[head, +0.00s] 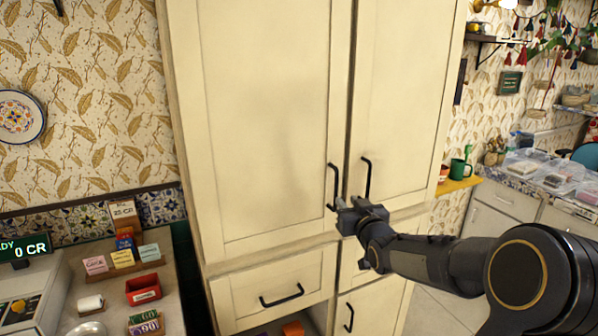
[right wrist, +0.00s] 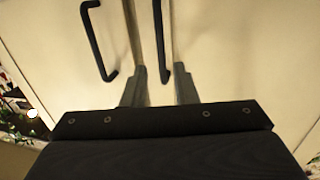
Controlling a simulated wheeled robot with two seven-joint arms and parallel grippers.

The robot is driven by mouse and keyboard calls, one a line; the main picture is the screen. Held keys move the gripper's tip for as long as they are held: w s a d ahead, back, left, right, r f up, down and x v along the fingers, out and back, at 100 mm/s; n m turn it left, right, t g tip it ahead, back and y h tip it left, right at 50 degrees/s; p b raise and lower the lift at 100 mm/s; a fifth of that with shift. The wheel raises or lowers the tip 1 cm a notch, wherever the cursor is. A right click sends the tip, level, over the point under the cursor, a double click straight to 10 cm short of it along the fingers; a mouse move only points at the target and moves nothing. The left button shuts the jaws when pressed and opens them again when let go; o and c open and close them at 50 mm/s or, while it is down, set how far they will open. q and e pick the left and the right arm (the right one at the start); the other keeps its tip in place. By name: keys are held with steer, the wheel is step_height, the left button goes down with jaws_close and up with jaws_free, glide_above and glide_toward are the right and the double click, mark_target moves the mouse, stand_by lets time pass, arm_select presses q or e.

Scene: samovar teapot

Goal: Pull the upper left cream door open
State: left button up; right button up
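The upper left cream door (head: 270,110) is closed in the tall cupboard, flush with its frame. Its black bar handle (head: 331,186) runs upright near the door's right edge. My right gripper (head: 344,204) is at the lower end of that handle. In the right wrist view its two fingers (right wrist: 160,88) stand apart, and the handle (right wrist: 158,38) lies between them in the picture; whether they touch it I cannot tell. The other door's handle (right wrist: 97,42) is outside the fingers. My left gripper is not in view.
The upper right door (head: 410,100) is closed beside it, its handle (head: 366,177) close to my gripper. A drawer (head: 272,284) sits below. A counter with cards and a red box (head: 143,289) is at the left. Floor (head: 440,308) shows at the lower right.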

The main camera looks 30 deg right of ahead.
mark_target(337, 187)
steer(key=shift+t, duration=0.3)
steer(key=p+x, duration=0.1)
steer(key=x, duration=0.4)
steer(key=r+p+x, duration=0.1)
steer(key=x, duration=0.2)
steer(key=shift+p, duration=0.35)
steer(key=shift+w+d+f, duration=0.1)
steer(key=shift+w+f, duration=0.05)
steer(key=shift+w, duration=0.25)
steer(key=shift+c, duration=0.5)
jaws_close()
